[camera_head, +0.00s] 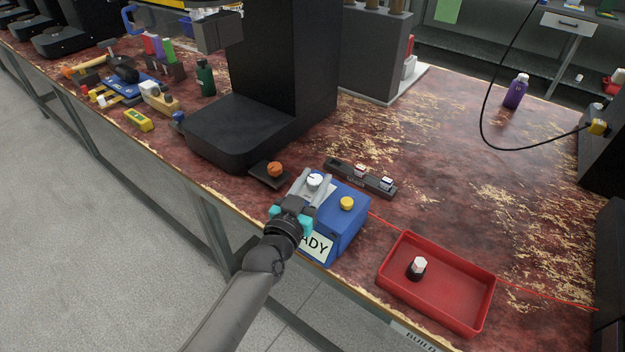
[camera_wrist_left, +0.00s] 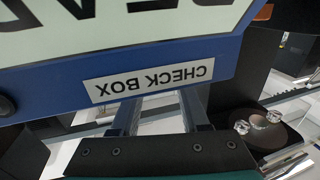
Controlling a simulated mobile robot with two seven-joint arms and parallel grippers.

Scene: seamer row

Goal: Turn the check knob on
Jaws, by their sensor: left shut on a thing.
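The blue check box (camera_head: 350,222) stands at the table's front edge, with a READY sign on its front. On its top are a white knob (camera_head: 314,180), which I take as the check knob, and a yellow button (camera_head: 347,203). My left gripper (camera_head: 313,184) reaches over the box with its fingers on either side of the white knob, shut on it. In the left wrist view the box's CHECK BOX label (camera_wrist_left: 150,80) shows upside down, close to the fingers; the knob and fingertips are hidden there. My right gripper is in neither view.
A red tray (camera_head: 388,273) holding a white-topped black knob (camera_head: 417,268) lies to the right. An orange knob on a dark base (camera_head: 274,170) and a black rail (camera_head: 345,171) are close behind the box. A large black machine (camera_head: 225,130) stands behind left.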

